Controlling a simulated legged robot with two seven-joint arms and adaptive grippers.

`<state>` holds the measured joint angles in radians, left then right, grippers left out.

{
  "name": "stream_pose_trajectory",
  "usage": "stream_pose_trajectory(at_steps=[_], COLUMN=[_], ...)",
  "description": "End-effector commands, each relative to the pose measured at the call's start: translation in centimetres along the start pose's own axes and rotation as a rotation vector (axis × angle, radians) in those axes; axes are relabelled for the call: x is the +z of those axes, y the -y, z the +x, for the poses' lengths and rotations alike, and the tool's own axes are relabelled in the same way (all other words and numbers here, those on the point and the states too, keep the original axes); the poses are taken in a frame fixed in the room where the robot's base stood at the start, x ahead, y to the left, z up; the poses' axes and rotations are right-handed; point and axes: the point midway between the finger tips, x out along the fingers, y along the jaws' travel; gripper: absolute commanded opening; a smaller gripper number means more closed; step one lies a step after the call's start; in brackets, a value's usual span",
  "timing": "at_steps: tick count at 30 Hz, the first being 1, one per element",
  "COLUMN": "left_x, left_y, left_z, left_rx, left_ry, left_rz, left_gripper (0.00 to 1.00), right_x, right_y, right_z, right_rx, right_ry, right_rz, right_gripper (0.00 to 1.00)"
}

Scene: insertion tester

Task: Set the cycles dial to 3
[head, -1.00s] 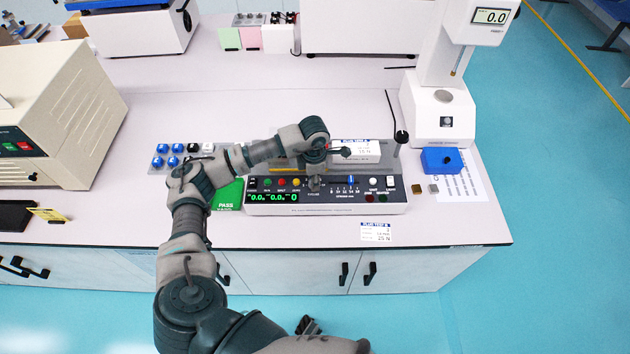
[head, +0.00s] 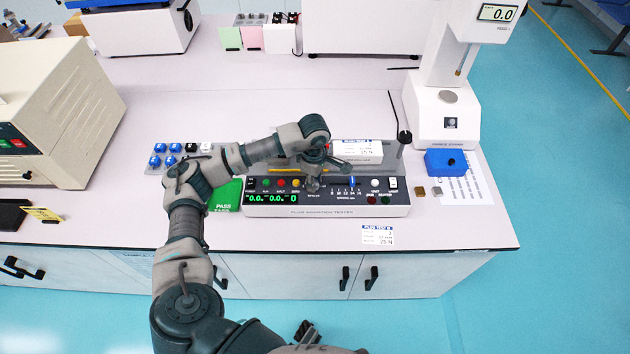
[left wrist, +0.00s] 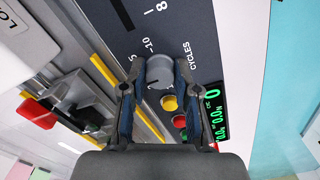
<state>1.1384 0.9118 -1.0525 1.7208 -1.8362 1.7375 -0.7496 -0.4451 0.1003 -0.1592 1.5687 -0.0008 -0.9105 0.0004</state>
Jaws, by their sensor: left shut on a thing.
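The cycles dial (left wrist: 160,73) is a round grey knob beside the printed word CYCLES on the dark panel of the insertion tester (head: 320,212). In the left wrist view my left gripper (left wrist: 160,70) has one finger on each side of the knob and is shut on it. The numbers 5 and 10 show near the knob; I cannot read which number its pointer meets. In the head view my left gripper (head: 313,184) is over the middle of the panel and hides much of the dial.
Yellow, red and green buttons (left wrist: 169,103) and a green display (left wrist: 212,108) lie close to the dial. A slider (head: 352,182) and switches are right of it. A green PASS pad (head: 226,195) is on the left. A force stand (head: 440,112) stands on the right.

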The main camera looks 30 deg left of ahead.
Motion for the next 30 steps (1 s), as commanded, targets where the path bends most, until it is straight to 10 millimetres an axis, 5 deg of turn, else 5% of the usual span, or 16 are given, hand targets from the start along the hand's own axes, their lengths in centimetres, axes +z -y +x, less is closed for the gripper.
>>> stream_pose_trajectory(at_steps=[13,14,16,26,30], left_x=[-0.2,-0.2,-0.2,-0.1,0.0], left_y=[-0.3,-0.3,-0.3,-0.1,-0.2], left_z=[-0.4,-0.4,-0.4,-0.3,-1.7], left_rx=[0.012,0.012,0.011,0.005,0.008], left_ry=[-0.002,-0.002,-0.001,0.0,0.001], left_rz=[0.003,0.003,0.003,0.007,0.006], left_gripper=[0.0,0.35,0.53,0.55,0.55], right_x=[-0.1,-0.1,-0.1,-0.2,-0.1], right_y=[-0.1,-0.1,-0.1,0.0,0.0], right_z=[-0.1,-0.1,-0.1,-0.1,-0.1], right_rx=[0.001,0.001,0.001,-0.001,-0.001], right_ry=[0.003,0.003,0.003,-0.003,-0.002], right_rz=[0.0,0.0,0.001,0.0,0.0], right_gripper=[0.0,0.0,0.0,0.0,0.0])
